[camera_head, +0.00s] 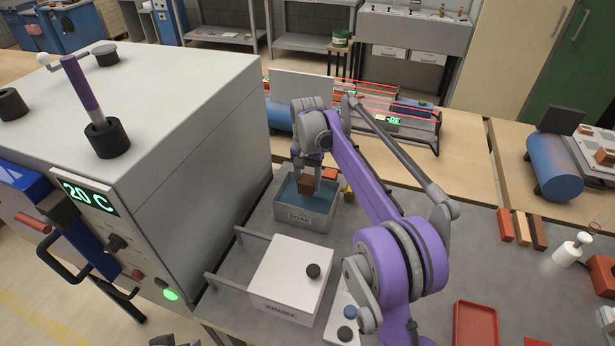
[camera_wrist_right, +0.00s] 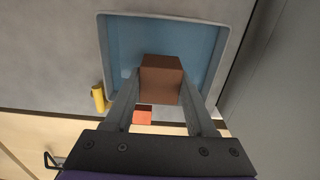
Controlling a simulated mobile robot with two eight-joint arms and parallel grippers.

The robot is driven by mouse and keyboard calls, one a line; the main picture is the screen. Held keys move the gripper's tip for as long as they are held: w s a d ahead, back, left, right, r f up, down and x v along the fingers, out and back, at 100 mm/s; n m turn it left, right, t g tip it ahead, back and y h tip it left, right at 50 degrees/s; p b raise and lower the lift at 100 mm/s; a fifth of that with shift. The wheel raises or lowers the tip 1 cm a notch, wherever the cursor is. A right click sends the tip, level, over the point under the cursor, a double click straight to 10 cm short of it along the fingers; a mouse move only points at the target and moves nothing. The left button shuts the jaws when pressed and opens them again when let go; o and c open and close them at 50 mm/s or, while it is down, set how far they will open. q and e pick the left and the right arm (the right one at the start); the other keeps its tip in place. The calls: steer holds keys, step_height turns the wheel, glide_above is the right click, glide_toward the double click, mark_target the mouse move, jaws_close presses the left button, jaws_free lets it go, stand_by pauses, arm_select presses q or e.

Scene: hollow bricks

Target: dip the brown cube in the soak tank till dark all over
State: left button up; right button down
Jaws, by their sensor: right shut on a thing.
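My right gripper (camera_head: 311,178) comes down over the soak tank (camera_head: 305,221), a grey open box with blue liquid and a label reading SOAK. It is shut on the brown cube (camera_head: 306,186), which also shows between the fingers in the right wrist view (camera_wrist_right: 160,78). The cube is brown on the faces that show; its far and under sides are hidden. It is over or at the liquid inside the tank rim; I cannot tell whether it touches the liquid.
A large grey cabinet (camera_head: 200,110) reading 20 C stands left of the tank. A white box labelled FROST (camera_head: 290,272) is in front. An orange-red block (camera_wrist_right: 142,114) and a yellow thing (camera_wrist_right: 98,97) are beside the tank. A red tray (camera_head: 475,325) lies front right.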

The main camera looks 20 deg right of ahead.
arm_select(q)
steer(key=shift+s+f+b, duration=0.25)
steer(key=shift+f+b, duration=0.3)
steer(key=shift+f, duration=0.2)
steer(key=shift+s+f+b, duration=0.2)
steer(key=shift+f+b, duration=0.3)
steer(key=shift+f, duration=0.25)
steer(key=shift+s+f+b, duration=0.25)
steer(key=shift+f+b, duration=0.3)
steer(key=shift+f, duration=0.2)
arm_select(e)
steer(key=shift+f, duration=4.05)
arm_select(q)
steer(key=shift+f, duration=0.1)
arm_select(e)
steer(key=shift+f, duration=0.2)
steer(key=shift+w+r+p, duration=0.1)
steer(key=shift+r+p, duration=1.5)
steer(key=shift+r, duration=1.65)
steer(key=shift+r+p, duration=1.2)
steer(key=shift+r, duration=1.65)
arm_select(q)
steer(key=w+r, duration=0.3)
steer(key=r, duration=0.4)
steer(key=shift+r, duration=0.4)
arm_select(e)
steer(key=shift+f, duration=0.1)
